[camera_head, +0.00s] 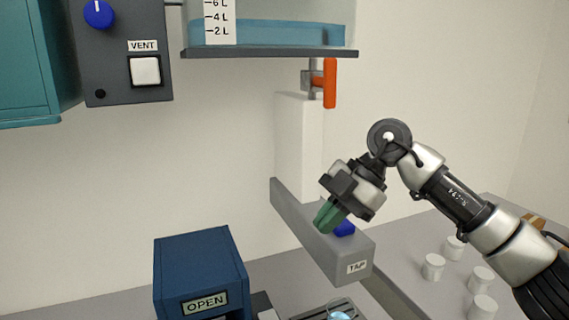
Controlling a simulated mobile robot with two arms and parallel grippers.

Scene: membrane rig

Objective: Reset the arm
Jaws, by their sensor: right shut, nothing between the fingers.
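My right arm comes in from the right. Its gripper (328,217) is shut, with its green fingertips together and nothing between them. It is in front of the grey block labelled TAP (340,255), close to a blue knob (344,229) that it partly hides. I cannot tell whether the fingertips touch the knob or the block. My left gripper is not in view.
A tank (270,35) with blue liquid hangs above, with an orange lever (330,83) below it. A VENT panel (124,75) is on the upper left. A blue OPEN box (200,272) stands below. Several white cups (433,267) stand on the bench at right.

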